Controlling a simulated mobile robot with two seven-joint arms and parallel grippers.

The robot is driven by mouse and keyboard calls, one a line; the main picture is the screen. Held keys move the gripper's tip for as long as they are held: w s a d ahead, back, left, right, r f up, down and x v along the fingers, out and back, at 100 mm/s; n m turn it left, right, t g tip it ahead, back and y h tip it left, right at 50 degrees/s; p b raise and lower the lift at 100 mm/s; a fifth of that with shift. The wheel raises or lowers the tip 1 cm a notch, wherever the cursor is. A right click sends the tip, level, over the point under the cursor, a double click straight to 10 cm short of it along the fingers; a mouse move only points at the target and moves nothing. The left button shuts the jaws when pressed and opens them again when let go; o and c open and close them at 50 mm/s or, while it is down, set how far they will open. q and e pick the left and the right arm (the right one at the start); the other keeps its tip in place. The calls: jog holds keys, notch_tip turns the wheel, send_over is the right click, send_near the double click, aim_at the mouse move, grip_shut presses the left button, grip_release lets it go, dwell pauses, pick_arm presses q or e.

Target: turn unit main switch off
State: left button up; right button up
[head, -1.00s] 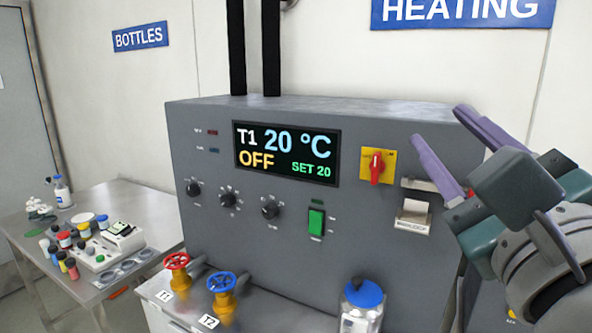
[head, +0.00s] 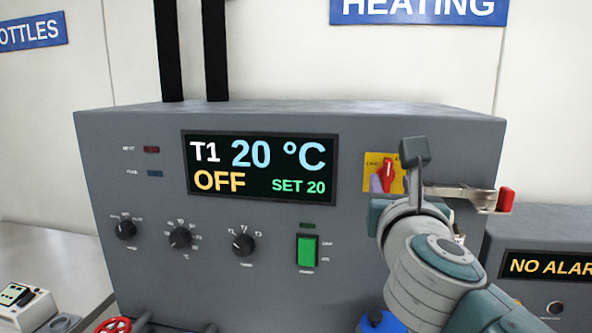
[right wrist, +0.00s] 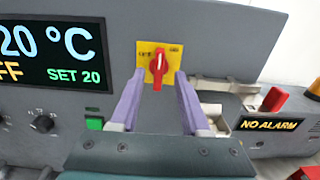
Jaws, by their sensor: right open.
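The unit main switch is a red rotary handle (head: 388,172) on a yellow plate, on the grey unit's front right of the display. In the right wrist view the red handle (right wrist: 158,65) stands about upright on its plate, with small labels at the top corners. My right gripper (right wrist: 160,75) is open, its two purple fingers on either side of the handle and pointing at the panel. In the head view my right gripper (head: 384,184) and wrist partly cover the plate. My left gripper is not in view.
The display (head: 260,167) reads T1 20 °C, OFF, SET 20. A green rocker switch (head: 307,250) and several black knobs sit below it. A metal bracket (head: 465,196) with a red end is right of the switch. A blue-capped bottle (head: 378,320) stands below.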

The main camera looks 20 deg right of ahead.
aim_at(387, 177)
jog(key=shift+x, duration=1.35)
jog(key=shift+c, duration=0.3)
jog(key=shift+a, duration=0.1)
grip_shut()
